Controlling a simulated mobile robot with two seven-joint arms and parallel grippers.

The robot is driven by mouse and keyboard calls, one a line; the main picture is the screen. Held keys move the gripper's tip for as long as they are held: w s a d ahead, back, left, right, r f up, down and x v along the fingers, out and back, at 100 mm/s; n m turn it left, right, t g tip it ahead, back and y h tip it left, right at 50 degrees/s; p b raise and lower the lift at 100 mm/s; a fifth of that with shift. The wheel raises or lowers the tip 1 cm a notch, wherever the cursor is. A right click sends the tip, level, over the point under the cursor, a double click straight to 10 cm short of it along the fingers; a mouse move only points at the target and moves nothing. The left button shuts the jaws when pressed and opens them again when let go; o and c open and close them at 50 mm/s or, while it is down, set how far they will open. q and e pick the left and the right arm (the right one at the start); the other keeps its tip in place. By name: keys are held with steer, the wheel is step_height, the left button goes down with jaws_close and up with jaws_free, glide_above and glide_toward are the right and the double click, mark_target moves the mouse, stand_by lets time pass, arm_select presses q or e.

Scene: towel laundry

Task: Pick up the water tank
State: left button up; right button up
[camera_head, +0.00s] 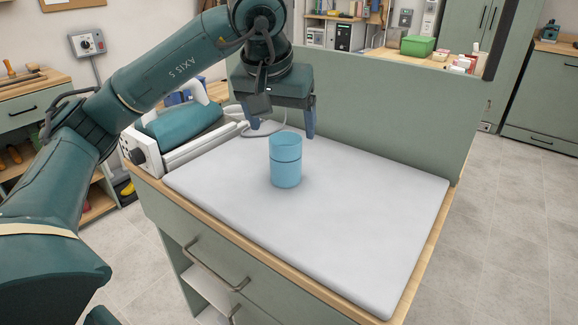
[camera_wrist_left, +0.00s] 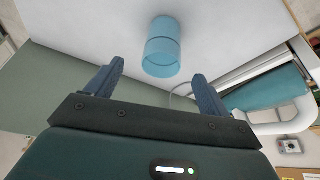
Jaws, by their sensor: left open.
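The water tank (camera_head: 286,160) is a translucent blue cylinder with a dark band round it. It stands upright on the pale padded top of the cabinet (camera_head: 345,215). My left gripper (camera_head: 283,130) hangs just behind and above the tank in the head view, its blue fingers apart and empty. In the left wrist view the tank (camera_wrist_left: 162,48) sits beyond the fingertips, roughly centred between them, and the open left gripper (camera_wrist_left: 155,75) does not touch it. My right gripper is in neither view.
A teal and white appliance (camera_head: 180,125) with a cable lies left of the tank. A green panel (camera_head: 400,105) rises along the back edge. The padded top is clear to the right and front. A green box (camera_head: 417,46) stands on a far bench.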

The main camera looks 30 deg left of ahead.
mark_target(286, 154)
arm_select(q)
steer(key=x, duration=1)
steer(key=shift+a, duration=0.2)
steer(key=shift+c, duration=0.5)
steer(key=shift+s+r, duration=0.1)
steer(key=c, duration=0.9)
steer(key=shift+c, duration=0.5)
steer(key=shift+r, duration=0.1)
